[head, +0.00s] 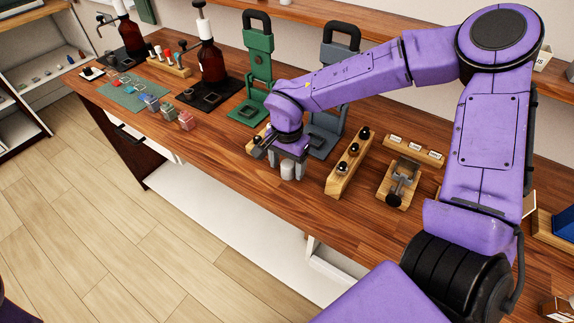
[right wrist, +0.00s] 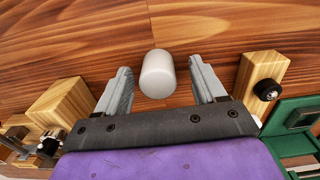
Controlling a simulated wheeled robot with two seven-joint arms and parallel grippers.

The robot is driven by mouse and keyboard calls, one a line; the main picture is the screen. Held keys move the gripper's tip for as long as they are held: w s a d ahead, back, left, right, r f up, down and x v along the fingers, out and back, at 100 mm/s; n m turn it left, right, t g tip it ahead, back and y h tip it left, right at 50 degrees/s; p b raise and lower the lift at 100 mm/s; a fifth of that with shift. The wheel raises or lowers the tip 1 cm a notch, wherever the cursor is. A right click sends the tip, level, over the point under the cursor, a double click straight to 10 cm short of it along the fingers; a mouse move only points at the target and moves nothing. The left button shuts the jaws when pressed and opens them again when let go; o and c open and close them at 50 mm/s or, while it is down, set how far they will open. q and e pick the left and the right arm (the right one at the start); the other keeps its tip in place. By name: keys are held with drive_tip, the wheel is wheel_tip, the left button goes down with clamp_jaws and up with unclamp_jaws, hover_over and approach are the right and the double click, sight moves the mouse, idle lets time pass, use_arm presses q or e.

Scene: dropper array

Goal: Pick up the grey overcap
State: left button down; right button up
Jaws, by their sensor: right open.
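The grey overcap (head: 288,170) is a small, pale cylinder on the wooden table near its front edge. In the right wrist view the overcap (right wrist: 157,74) shows between the fingertips, with a gap on each side. My right gripper (head: 288,163) is open and low over the table, its fingers on either side of the overcap; it also shows in the right wrist view (right wrist: 159,68). It does not hold the overcap. My left gripper is not in view.
A wooden rack with black-topped droppers (head: 349,161) stands just right of the gripper, and a wooden block with a metal device (head: 398,183) beyond it. Green (head: 257,70) and grey (head: 325,133) presses stand behind. Bare table lies in front.

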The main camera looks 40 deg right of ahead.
drive_tip(key=shift+s+f, duration=0.1)
drive_tip(key=shift+f, duration=0.25)
drive_tip(key=c, duration=1.1)
drive_tip(key=shift+r, duration=0.15)
